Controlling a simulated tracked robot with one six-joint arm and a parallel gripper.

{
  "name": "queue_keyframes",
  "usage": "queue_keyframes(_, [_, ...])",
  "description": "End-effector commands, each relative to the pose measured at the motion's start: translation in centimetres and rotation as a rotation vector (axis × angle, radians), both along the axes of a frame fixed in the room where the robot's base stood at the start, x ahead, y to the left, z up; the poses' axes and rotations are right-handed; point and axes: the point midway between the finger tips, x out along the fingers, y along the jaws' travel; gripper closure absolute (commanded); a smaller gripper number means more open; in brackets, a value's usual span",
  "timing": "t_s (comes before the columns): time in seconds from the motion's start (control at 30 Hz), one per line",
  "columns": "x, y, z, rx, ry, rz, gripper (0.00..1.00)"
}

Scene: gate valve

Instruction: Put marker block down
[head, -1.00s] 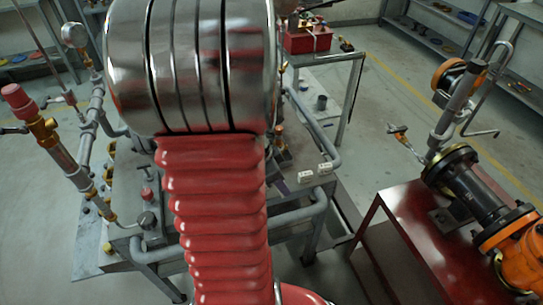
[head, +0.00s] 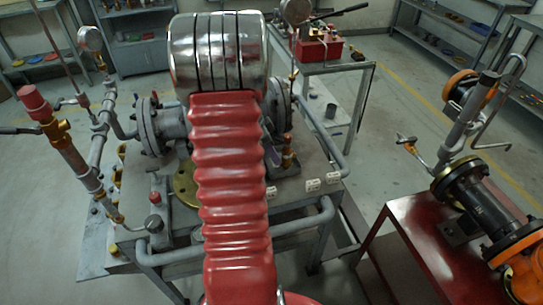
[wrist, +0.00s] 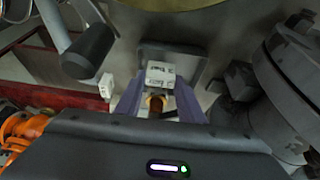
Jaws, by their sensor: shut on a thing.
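My gripper (wrist: 160,88) shows in the wrist view, its two purple-grey fingers shut on a small white marker block (wrist: 160,70) with dark marks. A grey plate lies behind the block; I cannot tell whether the block touches it. In the head view my red arm hides most of the gripper. A white block (head: 270,191) shows just right of the arm at the bench edge. Two more white blocks, one (head: 312,185) and another (head: 333,178), sit to its right on the bench. One white block (wrist: 105,86) also shows left of the fingers in the wrist view.
The grey bench (head: 320,160) carries a flanged grey valve body (head: 160,128) and pipework. Brass-fitted pipes (head: 75,155) rise at left. A dark red table (head: 420,235) with an orange-and-black valve assembly (head: 480,205) stands at right. Floor is clear between them.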

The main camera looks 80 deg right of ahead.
Motion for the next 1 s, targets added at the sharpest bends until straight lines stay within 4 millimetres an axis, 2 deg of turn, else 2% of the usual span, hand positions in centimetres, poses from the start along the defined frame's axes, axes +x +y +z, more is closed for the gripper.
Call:
queue_keyframes(0.1, [0.4, -0.7, 0.0, 0.0, 0.0, -0.001, 0.9])
queue_keyframes(0.43, [0.4, -0.8, 0.0, 0.0, 0.0, -0.001, 0.9])
queue_keyframes(0.57, [0.9, -1.7, 0.0, -0.001, 0.0, -0.002, 0.9])
queue_keyframes(0.8, [0.9, -1.6, -3.2, 0.002, 0.0, -0.001, 0.9])
queue_keyframes(1.0, [0.8, -1.6, -3.5, 0.0, 0.0, -0.002, 0.9])
